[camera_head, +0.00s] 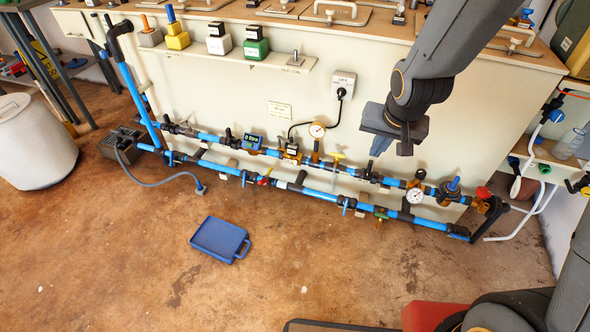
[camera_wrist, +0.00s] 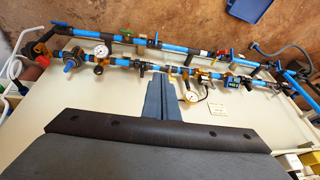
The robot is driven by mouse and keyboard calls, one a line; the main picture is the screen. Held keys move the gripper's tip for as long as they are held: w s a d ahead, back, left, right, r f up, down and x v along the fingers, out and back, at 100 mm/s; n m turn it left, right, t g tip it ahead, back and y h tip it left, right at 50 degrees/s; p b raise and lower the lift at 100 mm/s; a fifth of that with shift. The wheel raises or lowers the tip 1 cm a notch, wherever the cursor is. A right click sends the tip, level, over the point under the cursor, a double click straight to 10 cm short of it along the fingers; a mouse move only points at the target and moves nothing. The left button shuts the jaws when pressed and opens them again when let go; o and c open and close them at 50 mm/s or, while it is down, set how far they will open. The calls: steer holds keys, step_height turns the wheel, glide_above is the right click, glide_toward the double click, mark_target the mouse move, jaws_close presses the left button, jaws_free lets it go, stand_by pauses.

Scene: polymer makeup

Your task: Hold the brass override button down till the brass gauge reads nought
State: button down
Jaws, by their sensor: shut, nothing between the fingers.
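The brass-rimmed gauge (camera_head: 317,130) stands on the upper blue pipe run, left of my gripper (camera_head: 378,151). It also shows in the wrist view (camera_wrist: 188,91), just right of the fingers; its reading is too small to tell. A brass valve body (camera_head: 291,151) with a black cable sits left of the gauge and shows in the wrist view too (camera_wrist: 204,76). The override button cannot be made out for certain on it. My gripper is shut and empty, in front of the pale panel. In the wrist view its fingers (camera_wrist: 157,82) are together, apart from the pipes.
A second gauge (camera_head: 414,195) sits on the pipe at right. A yellow-handled valve (camera_head: 337,158) stands between the brass gauge and my gripper. The cable rises to a wall socket (camera_head: 344,84). A blue tray (camera_head: 219,240) lies on the otherwise open floor.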

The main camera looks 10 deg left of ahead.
mark_target(295, 162)
steer(key=w+a+f+t+y+b, duration=0.1)
steer(key=w+a+f+y+b, duration=0.1)
steer(key=w+a+f+b, duration=0.4)
steer(key=w+a+f+m+t+y+b, duration=0.1)
steer(key=w+a+f+b, duration=0.5)
steer(key=f, duration=0.8)
steer(key=w+a+f+m+t+y+b, duration=0.1)
steer(key=w+a+f+y+b, duration=0.3)
steer(key=a+f+b, duration=0.7)
steer(key=shift+w+a+t+y, duration=0.3)
steer(key=shift+w+a+t, duration=0.65)
steer(key=shift+a, duration=0.2)
steer(key=shift+w+f, duration=0.15)
steer(key=w+d+f+b, duration=0.1)
steer(key=w+f+b, duration=0.3)
steer(key=w, duration=0.3)
steer(key=shift+w+d+b, duration=0.15)
steer(key=shift+d+b, duration=0.15)
steer(key=shift+b, duration=0.35)
steer(key=shift+w+f, duration=0.1)
steer(key=shift+f, duration=0.05)
steer(key=shift+w+d+f, duration=0.1)
steer(key=shift+w+f, duration=0.1)
steer(key=shift+w, duration=0.05)
